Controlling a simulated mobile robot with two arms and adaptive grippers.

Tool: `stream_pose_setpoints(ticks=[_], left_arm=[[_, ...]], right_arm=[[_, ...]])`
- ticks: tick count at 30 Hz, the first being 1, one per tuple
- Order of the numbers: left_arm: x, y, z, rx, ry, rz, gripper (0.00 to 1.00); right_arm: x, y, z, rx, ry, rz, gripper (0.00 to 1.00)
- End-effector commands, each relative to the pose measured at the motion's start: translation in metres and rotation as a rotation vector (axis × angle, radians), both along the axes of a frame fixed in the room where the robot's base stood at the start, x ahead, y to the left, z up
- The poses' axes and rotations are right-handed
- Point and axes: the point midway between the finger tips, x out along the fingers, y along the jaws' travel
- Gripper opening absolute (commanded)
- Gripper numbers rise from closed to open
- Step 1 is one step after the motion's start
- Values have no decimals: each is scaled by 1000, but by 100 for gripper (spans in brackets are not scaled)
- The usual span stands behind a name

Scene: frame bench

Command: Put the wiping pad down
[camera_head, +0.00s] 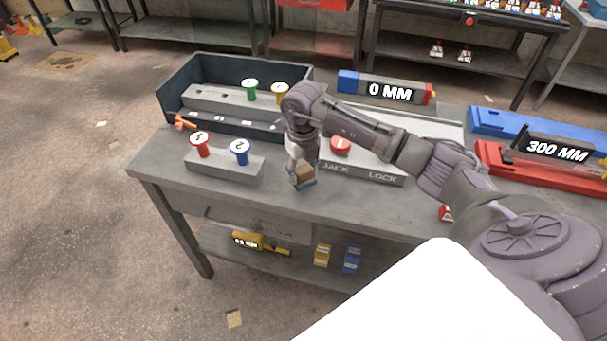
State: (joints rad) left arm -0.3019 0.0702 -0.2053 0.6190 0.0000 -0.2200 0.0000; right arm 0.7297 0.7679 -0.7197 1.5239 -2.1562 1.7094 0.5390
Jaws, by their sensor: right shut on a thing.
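My right gripper (301,176) is over the front part of the grey bench (225,198), with its arm coming in from the right. It points down and is shut on the wiping pad (304,172), a small brownish block that shows between the fingers. The pad is close to the bench top; whether it touches is hard to tell. Part of it is hidden by the fingers. My left gripper is not in view.
Left of my gripper stands a grey block (225,166) with red and blue knobs. A dark open tray (180,95) with green and yellow knobs is behind. A panel marked JACK LOCK (362,174) is close on the right. The bench's front edge is near.

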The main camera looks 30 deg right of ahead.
Motion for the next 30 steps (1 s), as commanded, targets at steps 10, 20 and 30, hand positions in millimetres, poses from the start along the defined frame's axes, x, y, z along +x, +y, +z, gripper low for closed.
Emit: stream_pose_setpoints(ticks=[10, 20, 30], left_arm=[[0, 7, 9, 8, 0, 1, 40], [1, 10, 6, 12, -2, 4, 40], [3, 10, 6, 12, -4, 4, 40]], right_arm=[[-1, 0, -25, -1, 0, 0, 11], [-1, -1, -28, -1, 0, -1, 62], [-1, 0, -28, 0, 0, -1, 74]])
